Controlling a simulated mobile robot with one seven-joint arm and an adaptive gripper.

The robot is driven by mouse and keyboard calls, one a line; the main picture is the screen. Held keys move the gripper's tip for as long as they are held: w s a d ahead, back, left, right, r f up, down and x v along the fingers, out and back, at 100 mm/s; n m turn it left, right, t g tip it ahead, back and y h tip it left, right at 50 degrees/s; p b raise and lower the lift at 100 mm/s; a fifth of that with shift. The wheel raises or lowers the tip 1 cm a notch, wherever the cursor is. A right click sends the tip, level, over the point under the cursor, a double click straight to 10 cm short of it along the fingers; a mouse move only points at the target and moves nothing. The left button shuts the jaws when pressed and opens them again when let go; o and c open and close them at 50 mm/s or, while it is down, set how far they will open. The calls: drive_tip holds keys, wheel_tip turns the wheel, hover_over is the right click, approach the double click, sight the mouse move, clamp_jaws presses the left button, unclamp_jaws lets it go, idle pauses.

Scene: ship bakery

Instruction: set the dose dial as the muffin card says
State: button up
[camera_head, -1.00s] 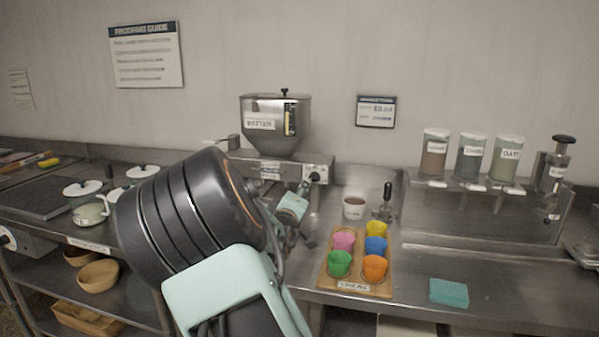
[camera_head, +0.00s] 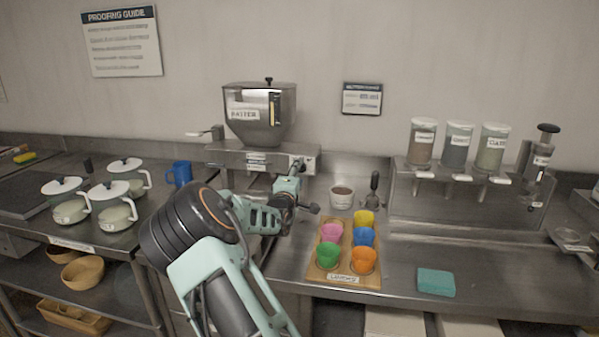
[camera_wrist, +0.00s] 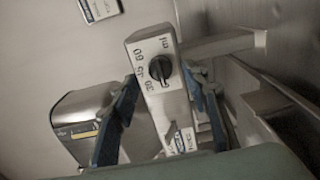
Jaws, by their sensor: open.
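The dose dial (camera_wrist: 160,69) is a black knob on a pale panel marked 30, 45, 60 and ml in the wrist view. Which mark it points to is unclear. It sits on the front of the steel batter dispenser (camera_head: 262,115). My gripper (camera_wrist: 162,76) is open, with one blue finger on each side of the dial. Whether the fingers touch it cannot be told. In the head view my gripper (camera_head: 291,184) is at the dispenser's right front and partly hides the panel. A small wall card (camera_head: 362,99) hangs right of the dispenser; its text is too blurred to read.

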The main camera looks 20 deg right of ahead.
drive_tip(key=shift+x, duration=1.2)
clamp_jaws()
